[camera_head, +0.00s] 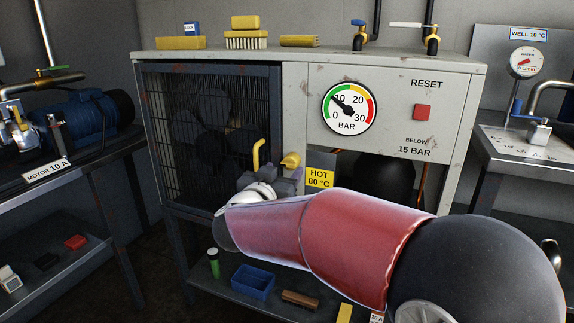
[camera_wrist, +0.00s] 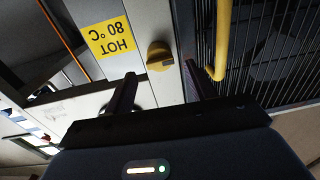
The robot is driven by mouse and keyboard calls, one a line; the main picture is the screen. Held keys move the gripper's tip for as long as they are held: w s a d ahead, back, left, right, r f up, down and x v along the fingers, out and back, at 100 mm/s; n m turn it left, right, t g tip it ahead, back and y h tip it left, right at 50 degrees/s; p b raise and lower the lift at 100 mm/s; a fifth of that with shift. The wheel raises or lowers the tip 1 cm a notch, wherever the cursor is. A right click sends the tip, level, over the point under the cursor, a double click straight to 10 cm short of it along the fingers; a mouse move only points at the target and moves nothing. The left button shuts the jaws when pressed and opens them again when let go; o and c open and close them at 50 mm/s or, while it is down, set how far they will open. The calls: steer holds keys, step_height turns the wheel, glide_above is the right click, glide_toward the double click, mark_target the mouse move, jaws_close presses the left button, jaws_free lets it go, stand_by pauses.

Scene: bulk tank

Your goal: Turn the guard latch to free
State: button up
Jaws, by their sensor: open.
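The guard latch is a round yellow knob (camera_head: 290,159) on the pale cabinet face, just right of the guard's frame. It also shows in the wrist view (camera_wrist: 158,54), with a small dark mark on its side. The guard (camera_head: 165,110) is a dark mesh door with a bent yellow handle (camera_head: 259,152), and it appears shut. In the wrist view the handle (camera_wrist: 220,45) is right of the latch. My gripper (camera_wrist: 160,80) is open, with its fingers pointing toward the cabinet on either side of the latch in the picture. I cannot tell if they touch it.
A yellow "HOT 80 °C" sign (camera_head: 320,177) is right of the latch. A pressure gauge (camera_head: 349,107) and a red reset button (camera_head: 422,112) are above right. Below is a shelf with a blue bin (camera_head: 253,282). A motor bench stands left.

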mark_target(288, 165)
steer(key=shift+x, duration=1.75)
steer(key=shift+c, duration=0.3)
steer(key=c, duration=0.9)
